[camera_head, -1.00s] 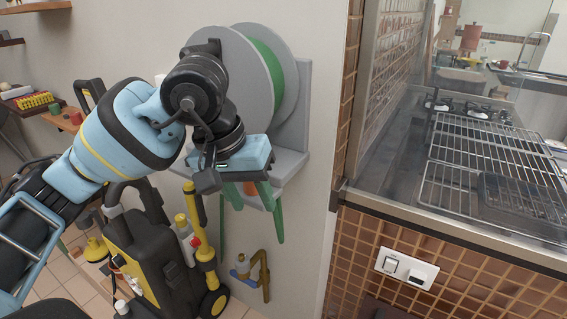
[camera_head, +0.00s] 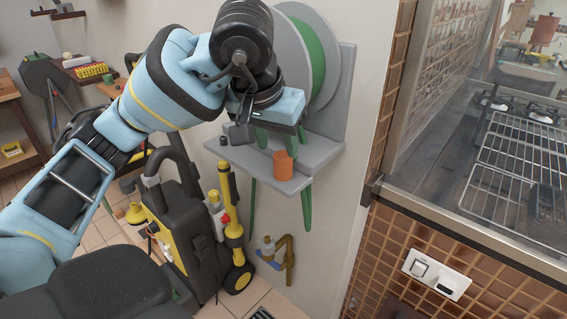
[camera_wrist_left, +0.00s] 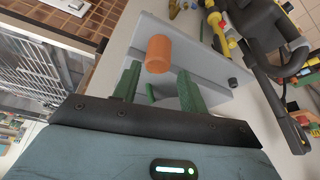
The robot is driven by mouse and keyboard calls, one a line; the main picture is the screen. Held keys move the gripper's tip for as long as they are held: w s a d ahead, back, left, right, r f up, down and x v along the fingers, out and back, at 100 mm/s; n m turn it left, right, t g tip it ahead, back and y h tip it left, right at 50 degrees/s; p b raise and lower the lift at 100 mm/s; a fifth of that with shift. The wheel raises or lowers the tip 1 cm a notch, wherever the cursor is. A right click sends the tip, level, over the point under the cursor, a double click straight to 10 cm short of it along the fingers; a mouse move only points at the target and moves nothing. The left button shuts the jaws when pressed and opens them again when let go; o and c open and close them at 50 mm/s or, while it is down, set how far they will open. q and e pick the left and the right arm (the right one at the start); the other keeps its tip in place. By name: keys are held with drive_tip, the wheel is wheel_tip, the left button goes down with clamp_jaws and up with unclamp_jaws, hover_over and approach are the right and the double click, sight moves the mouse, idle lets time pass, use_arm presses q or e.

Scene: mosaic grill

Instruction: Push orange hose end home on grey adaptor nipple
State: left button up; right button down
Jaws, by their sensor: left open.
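My left gripper (camera_head: 281,139) is open and empty, its green fingers pointing down at the grey wall shelf. An orange cylinder (camera_head: 284,166) stands upright at the shelf's front edge, close to the fingertips and not held. In the left wrist view the orange cylinder (camera_wrist_left: 158,53) shows beyond and between the two open fingers (camera_wrist_left: 159,72). I cannot tell whether this cylinder is the orange hose end. I cannot make out a grey adaptor nipple for certain. A small dark knob (camera_head: 223,140) sits at the shelf's left end. My right gripper is not in view.
The grey shelf (camera_head: 325,155) carries a hose reel (camera_head: 302,55) with green hose. Green lengths (camera_head: 307,208) hang below it. A brass tap (camera_head: 286,255) is on the wall below. A black-and-yellow pressure washer (camera_head: 180,215) stands left. A tiled grill counter (camera_head: 470,235) is at right.

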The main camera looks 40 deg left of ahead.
sight(283, 154)
use_arm(q)
drive_tip(key=x, duration=0.3)
drive_tip(key=shift+w+f, duration=0.25)
drive_tip(key=shift+w, duration=0.05)
drive_tip(key=shift+w+f, duration=0.2)
drive_tip(key=shift+f, duration=0.3)
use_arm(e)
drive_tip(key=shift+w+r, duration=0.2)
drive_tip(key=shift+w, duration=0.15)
use_arm(q)
drive_tip(key=shift+c, duration=0.4)
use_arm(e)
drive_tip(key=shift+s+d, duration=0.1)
use_arm(q)
drive_tip(key=c, duration=0.7)
drive_tip(key=shift+o, duration=0.2)
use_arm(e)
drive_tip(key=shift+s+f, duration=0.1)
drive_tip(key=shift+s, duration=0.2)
use_arm(q)
drive_tip(key=shift+r, duration=0.1)
